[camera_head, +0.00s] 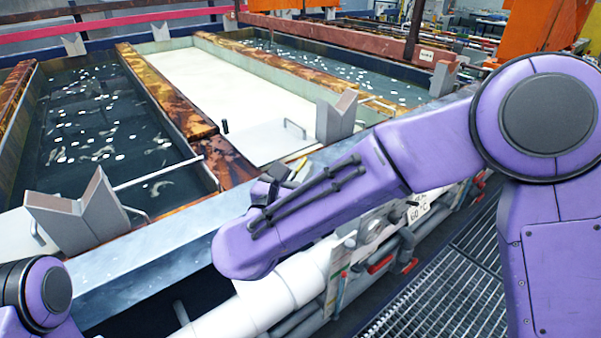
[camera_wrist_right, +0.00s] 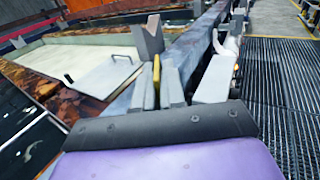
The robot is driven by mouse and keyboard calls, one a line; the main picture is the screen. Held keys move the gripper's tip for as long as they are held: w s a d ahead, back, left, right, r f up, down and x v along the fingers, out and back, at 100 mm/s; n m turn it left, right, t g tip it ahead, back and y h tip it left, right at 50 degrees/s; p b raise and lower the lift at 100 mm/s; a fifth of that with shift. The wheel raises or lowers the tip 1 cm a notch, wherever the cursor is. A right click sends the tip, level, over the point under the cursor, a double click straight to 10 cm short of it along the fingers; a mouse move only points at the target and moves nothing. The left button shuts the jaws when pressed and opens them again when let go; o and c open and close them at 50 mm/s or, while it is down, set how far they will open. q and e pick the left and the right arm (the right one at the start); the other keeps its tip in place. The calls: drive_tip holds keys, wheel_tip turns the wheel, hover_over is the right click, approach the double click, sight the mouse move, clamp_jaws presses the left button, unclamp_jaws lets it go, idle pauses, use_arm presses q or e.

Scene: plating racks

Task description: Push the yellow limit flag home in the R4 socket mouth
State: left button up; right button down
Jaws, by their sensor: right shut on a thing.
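The yellow limit flag (camera_wrist_right: 156,80) shows in the right wrist view as a thin upright yellow strip between the grey fingers of my right gripper (camera_wrist_right: 160,88). The gripper is shut on it. In the head view a small bit of yellow flag (camera_head: 301,165) shows just past my right gripper (camera_head: 287,175), over the tank rim. My purple forearm covers much of that spot. I cannot pick out the R4 socket mouth in either view, nor tell whether the flag touches a socket. My left gripper is out of the head view; only part of the left arm shows at lower left.
Grey V-shaped saddles stand on the rim (camera_head: 335,117), (camera_head: 80,210). Dark liquid fills the left tank (camera_head: 90,130); a pale lidded tank (camera_head: 215,90) lies beside it. White pipes (camera_head: 275,290) run below my right forearm. A grated walkway (camera_head: 440,290) is at right.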

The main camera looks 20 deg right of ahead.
idle(0.3)
drive_tip(key=shift+b, duration=0.35)
drive_tip(key=shift+s+d+r, duration=0.1)
drive_tip(key=shift+s, duration=0.05)
drive_tip(key=shift+b, duration=0.35)
drive_tip(key=shift+s, duration=0.1)
drive_tip(key=shift+s+d+f+b, duration=0.25)
drive_tip(key=shift+f+b, duration=0.25)
drive_tip(key=shift+b, duration=0.35)
drive_tip(key=shift+s+d+f+b, duration=0.1)
drive_tip(key=shift+s+f+b, duration=0.35)
drive_tip(key=shift+b, duration=0.35)
drive_tip(key=shift+w+r, duration=0.1)
drive_tip(key=shift+w, duration=0.05)
